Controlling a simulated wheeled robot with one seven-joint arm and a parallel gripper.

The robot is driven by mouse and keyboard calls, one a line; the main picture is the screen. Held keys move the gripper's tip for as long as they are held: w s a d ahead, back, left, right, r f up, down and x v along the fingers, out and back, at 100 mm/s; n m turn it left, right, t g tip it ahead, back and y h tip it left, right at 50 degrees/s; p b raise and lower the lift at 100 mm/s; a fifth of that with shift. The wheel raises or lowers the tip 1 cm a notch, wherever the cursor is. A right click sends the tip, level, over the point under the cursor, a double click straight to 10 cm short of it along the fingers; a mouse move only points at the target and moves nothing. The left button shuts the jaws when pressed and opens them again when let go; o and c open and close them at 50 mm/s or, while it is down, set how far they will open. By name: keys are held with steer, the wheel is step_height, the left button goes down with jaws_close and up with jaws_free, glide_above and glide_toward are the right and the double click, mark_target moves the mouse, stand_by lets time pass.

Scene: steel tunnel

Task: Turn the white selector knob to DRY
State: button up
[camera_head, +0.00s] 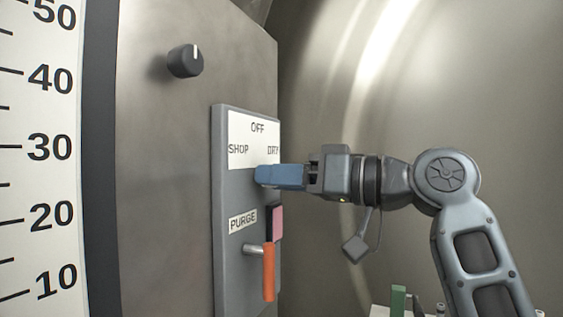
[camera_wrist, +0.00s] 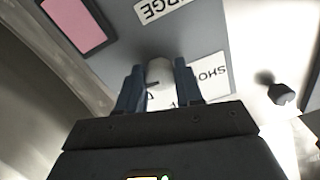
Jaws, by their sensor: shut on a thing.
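The white selector knob (camera_wrist: 159,72) shows in the wrist view between the two blue fingers of my gripper (camera_wrist: 159,67). My gripper is shut on it. In the camera_head view my gripper (camera_head: 262,176) reaches in from the right to the panel, just below the white label plate (camera_head: 246,148). The fingers hide the knob in that view. Which label the knob points to I cannot tell.
Below my gripper are a pink block (camera_head: 276,222), a PURGE label (camera_head: 243,220) and an orange-handled lever (camera_head: 268,271). A black knob (camera_head: 185,61) sits at upper left. A large scale (camera_head: 45,147) stands at far left. The space above my arm is clear.

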steer(key=m+p, duration=0.4)
steer(key=m, duration=0.1)
stand_by(0.6)
steer(key=o, duration=1)
steer(key=shift+o, duration=0.2)
steer(key=b+v, duration=0.1)
steer(key=v, duration=0.7)
steer(key=shift+b, duration=0.4)
